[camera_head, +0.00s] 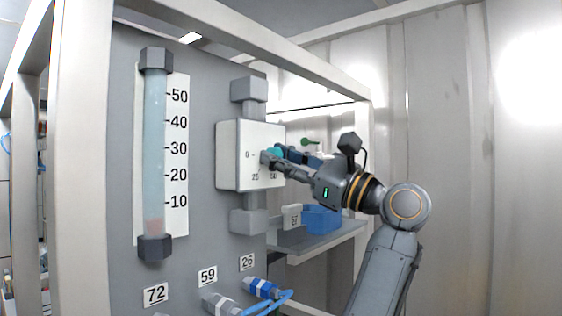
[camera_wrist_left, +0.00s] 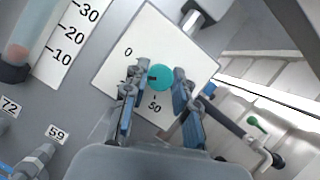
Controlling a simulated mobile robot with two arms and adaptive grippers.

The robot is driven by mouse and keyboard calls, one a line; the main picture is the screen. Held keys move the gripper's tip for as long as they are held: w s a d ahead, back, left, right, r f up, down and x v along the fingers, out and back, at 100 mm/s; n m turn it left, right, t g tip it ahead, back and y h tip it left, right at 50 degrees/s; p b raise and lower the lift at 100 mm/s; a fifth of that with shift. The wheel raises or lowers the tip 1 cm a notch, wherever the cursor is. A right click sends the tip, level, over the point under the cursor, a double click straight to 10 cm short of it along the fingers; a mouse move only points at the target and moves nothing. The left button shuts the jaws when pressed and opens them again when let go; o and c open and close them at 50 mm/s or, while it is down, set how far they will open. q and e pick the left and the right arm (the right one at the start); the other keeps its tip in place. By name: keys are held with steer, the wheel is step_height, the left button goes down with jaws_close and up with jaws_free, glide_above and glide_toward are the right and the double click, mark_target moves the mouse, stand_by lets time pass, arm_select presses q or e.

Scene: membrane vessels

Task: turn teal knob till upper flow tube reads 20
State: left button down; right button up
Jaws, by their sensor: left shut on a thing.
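The teal knob (camera_head: 274,153) sits on the face of a white box (camera_head: 228,155) on the grey panel. In the left wrist view the knob (camera_wrist_left: 161,77) is round, with a dark mark at its left side, between the printed 0 and 50. My left gripper (camera_head: 268,158) is shut on the knob, a finger on either side in the wrist view (camera_wrist_left: 156,84). The flow tube (camera_head: 154,150) stands upright left of the box, beside a 10 to 50 scale (camera_head: 177,155). Its reddish float (camera_head: 155,226) is near the bottom, below 10. My right gripper is not in view.
Hose fittings (camera_head: 222,303) with blue hoses (camera_head: 275,302) and number labels lie low on the panel. A blue bin (camera_head: 321,219) stands on a grey shelf (camera_head: 325,239) behind my arm. A green-handled valve (camera_wrist_left: 257,124) shows right of the box.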

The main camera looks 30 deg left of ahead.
arm_select(q)
steer(key=n+g, duration=0.1)
steer(key=n, duration=0.2)
steer(key=n+g+h+p, duration=0.1)
steer(key=n, duration=0.2)
steer(key=shift+w+r+p, duration=0.15)
steer(key=shift+r+p, duration=0.05)
steer(key=shift+p, duration=0.1)
steer(key=shift+n+g+h+p, duration=0.4)
steer(key=shift+n+g+h, duration=0.4)
steer(key=shift+n, duration=1)
steer(key=c, duration=1.1)
jaws_free()
steer(key=shift+o, duration=0.2)
steer(key=shift+f, duration=0.1)
steer(key=v, duration=1.2)
steer(key=shift+w, duration=0.1)
